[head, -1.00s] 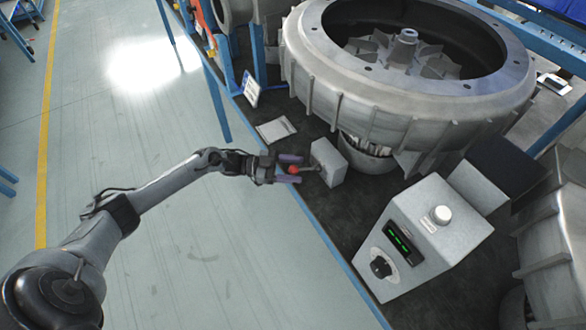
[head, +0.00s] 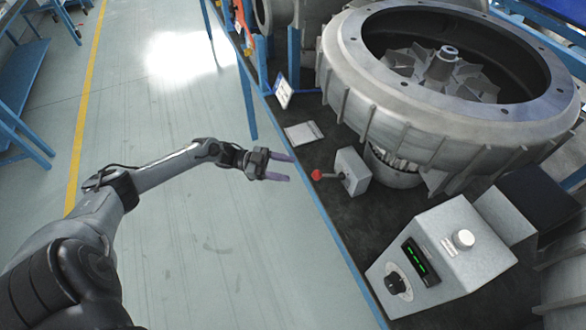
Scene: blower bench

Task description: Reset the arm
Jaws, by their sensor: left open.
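My left arm comes in from the left in the head view. Its gripper (head: 289,167) is open and empty, with its two purple fingers apart and pointing right, near the bench's left edge. A red ball-tipped lever (head: 317,175) on a small grey box (head: 351,171) lies just right of the fingertips, with a gap between. My right gripper is not in view.
A large grey blower housing (head: 380,110) stands on the dark bench behind the box. A control box (head: 440,255) with a green display, a black dial and a pale knob stands at front right. A flat panel (head: 303,133) lies near the edge.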

